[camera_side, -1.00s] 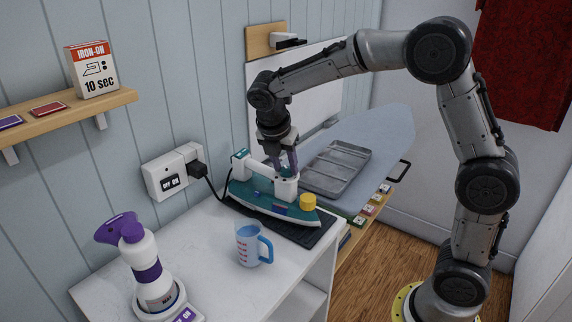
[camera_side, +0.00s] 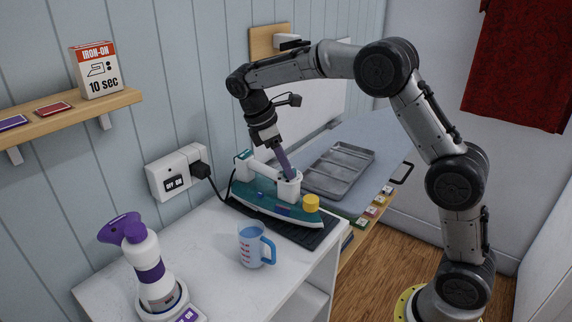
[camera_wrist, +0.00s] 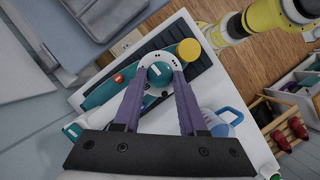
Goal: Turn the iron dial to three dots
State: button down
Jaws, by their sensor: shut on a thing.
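The teal and white iron (camera_side: 270,196) lies flat on a dark mat on the white counter. Its round teal dial (camera_wrist: 159,73) sits on a white housing with small dark dots, which also shows in the side view (camera_side: 289,183). A pale mark shows on the dial; I cannot tell for sure which dots it points to. My gripper (camera_wrist: 159,78) has its two purple fingers on either side of the dial, shut on it. In the side view my gripper (camera_side: 288,172) leans down onto the housing from the upper left, and the fingers hide the dial.
A yellow knob (camera_side: 311,202) is at the iron's front end. A blue measuring cup (camera_side: 251,247) and a purple and white spray bottle (camera_side: 148,265) stand on the counter. A metal tray (camera_side: 339,170) lies on the ironing board behind. A socket (camera_side: 178,172) with a plug is on the wall.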

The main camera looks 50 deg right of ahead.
jog(key=m, duration=0.1)
jog(key=m+y, duration=0.1)
jog(key=m, duration=0.1)
jog(key=m+g, duration=0.1)
jog(key=shift+w+d+m+y, duration=0.15)
jog(key=shift+d+m+y, duration=0.15)
jog(key=shift+m, duration=0.1)
jog(key=m, duration=0.2)
jog(key=m+y, duration=0.1)
jog(key=m, duration=0.1)
jog(key=shift+d+r+m+y, duration=0.1)
jog(key=shift+d+m+y, duration=0.05)
jog(key=shift+m+y, duration=0.15)
jog(key=m+y, duration=0.1)
jog(key=m, duration=0.3)
jog(key=shift+d+m+y, duration=0.2)
jog(key=shift+m+y, duration=0.1)
jog(key=shift+y, duration=0.1)
jog(key=m+y, duration=0.1)
jog(key=m, duration=0.3)
jog(key=shift+d+m+t, duration=0.1)
jog(key=shift+m+t, duration=0.2)
jog(key=shift+t, duration=0.1)
jog(key=shift+y, duration=0.3)
jog(key=shift+c, duration=2.2)
grip_release()
